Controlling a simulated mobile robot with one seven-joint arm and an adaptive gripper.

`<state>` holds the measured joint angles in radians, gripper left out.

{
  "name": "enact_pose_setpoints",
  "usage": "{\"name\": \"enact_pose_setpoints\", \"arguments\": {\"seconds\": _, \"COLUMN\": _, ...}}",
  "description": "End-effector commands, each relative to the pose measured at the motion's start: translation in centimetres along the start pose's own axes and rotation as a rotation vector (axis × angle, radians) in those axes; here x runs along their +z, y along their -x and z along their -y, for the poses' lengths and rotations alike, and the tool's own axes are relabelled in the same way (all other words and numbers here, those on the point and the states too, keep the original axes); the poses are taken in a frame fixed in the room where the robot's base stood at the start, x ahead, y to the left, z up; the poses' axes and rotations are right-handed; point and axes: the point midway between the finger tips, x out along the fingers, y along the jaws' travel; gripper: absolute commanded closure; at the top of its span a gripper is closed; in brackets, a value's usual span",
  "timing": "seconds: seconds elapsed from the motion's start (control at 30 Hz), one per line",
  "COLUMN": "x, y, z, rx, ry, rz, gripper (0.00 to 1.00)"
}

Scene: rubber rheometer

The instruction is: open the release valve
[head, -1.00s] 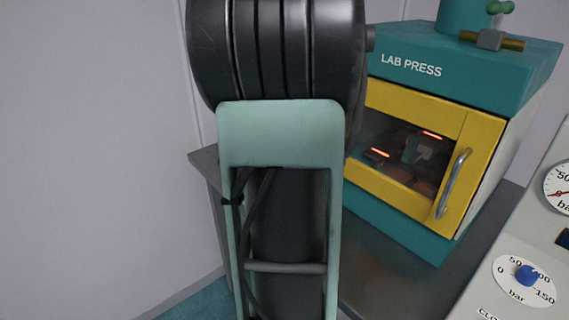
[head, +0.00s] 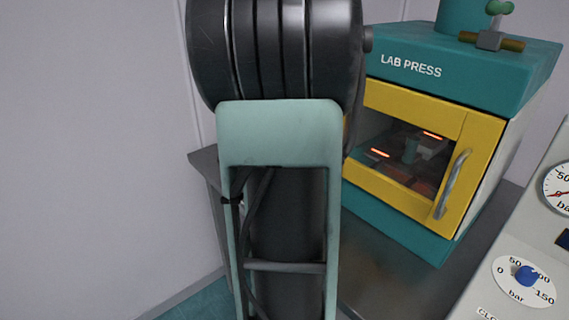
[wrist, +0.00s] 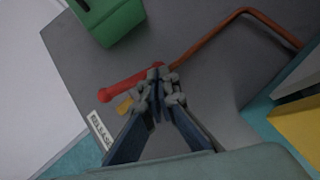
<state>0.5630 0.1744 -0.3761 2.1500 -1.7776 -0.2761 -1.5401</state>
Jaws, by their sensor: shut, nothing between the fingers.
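The release valve shows in the wrist view as a red lever (wrist: 128,84) over a small brass-yellow part (wrist: 125,106). A white label (wrist: 99,130), its lettering hard to read, lies just below and left of it. My gripper (wrist: 160,78) is shut and empty. Its fingertips appear at the right end of the red lever; I cannot tell whether they touch it. The fingers partly cover that end. In the head view my arm fills the middle, and the valve and gripper are not visible there.
An orange-brown pipe (wrist: 225,32) runs right of the fingertips, and a green block (wrist: 112,18) stands above. The teal lab press (head: 455,70) with its closed yellow door (head: 400,197) stands on the dark bench. A panel with a blue knob (head: 526,276) is at lower right.

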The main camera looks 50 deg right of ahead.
Motion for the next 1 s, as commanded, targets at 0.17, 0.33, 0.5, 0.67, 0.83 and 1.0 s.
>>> {"name": "enact_pose_setpoints", "arguments": {"seconds": 0.17, "x": 0.1, "y": -0.1, "z": -0.4, "rx": 0.0, "ry": 0.0, "rz": -0.001, "gripper": 1.0}}
{"name": "enact_pose_setpoints", "arguments": {"seconds": 0.33, "x": 0.3, "y": -0.4, "z": -1.2, "rx": 0.003, "ry": 0.002, "rz": -0.002, "gripper": 1.0}}
{"name": "enact_pose_setpoints", "arguments": {"seconds": 0.5, "x": 0.4, "y": -0.6, "z": -1.7, "rx": 0.004, "ry": 0.002, "rz": -0.002, "gripper": 1.0}}
{"name": "enact_pose_setpoints", "arguments": {"seconds": 0.67, "x": 0.4, "y": -0.6, "z": -1.8, "rx": 0.007, "ry": 0.003, "rz": -0.003, "gripper": 1.0}}
{"name": "enact_pose_setpoints", "arguments": {"seconds": 0.83, "x": 0.4, "y": -0.6, "z": -2.0, "rx": 0.009, "ry": 0.004, "rz": -0.003, "gripper": 1.0}}
{"name": "enact_pose_setpoints", "arguments": {"seconds": 1.0, "x": 0.5, "y": -0.7, "z": -2.3, "rx": 0.009, "ry": 0.004, "rz": -0.003, "gripper": 1.0}}
